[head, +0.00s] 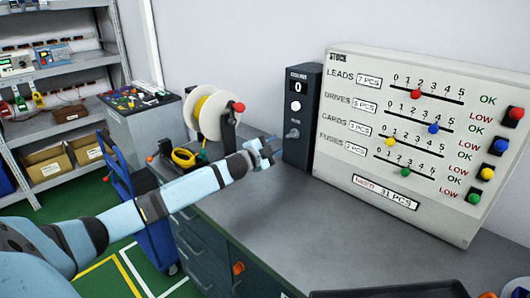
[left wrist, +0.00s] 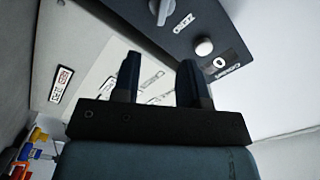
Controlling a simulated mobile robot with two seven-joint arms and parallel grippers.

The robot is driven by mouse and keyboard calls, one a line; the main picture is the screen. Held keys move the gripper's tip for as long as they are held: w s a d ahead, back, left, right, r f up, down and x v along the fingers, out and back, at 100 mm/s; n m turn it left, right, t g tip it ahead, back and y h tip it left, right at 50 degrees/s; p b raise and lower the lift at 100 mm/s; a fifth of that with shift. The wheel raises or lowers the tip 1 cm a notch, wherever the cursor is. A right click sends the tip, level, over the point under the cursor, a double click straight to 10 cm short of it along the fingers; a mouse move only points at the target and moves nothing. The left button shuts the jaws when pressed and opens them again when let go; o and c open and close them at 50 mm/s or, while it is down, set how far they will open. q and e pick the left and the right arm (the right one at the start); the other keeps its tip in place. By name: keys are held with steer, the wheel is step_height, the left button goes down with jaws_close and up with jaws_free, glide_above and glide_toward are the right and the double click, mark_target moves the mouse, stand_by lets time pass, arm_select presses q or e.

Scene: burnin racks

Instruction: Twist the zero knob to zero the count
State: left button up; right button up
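The dark counter box (head: 301,115) stands upright on the bench, left of the stock board. Its small display (head: 297,87) reads 0, with a round white button (head: 295,105) below. The grey zero knob (head: 292,133) is on the lower front; in the left wrist view the knob (left wrist: 160,10) is at the top edge, partly cut off, beside its ZERO label (left wrist: 183,22). My left gripper (head: 270,147) is just left of the knob, apart from it. In the left wrist view its two fingers (left wrist: 158,60) are spread and empty. My right gripper is not in view.
The large stock board (head: 350,170) with sliders and coloured buttons stands right of the box. A wire spool (head: 213,114) and yellow tape roll (head: 185,156) are behind my left arm. The grey bench top (head: 320,235) in front is clear. A dark tray (head: 390,293) is at the front edge.

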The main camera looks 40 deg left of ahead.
arm_select(q)
steer(key=shift+s+a, duration=0.15)
steer(key=shift+s, duration=1.9)
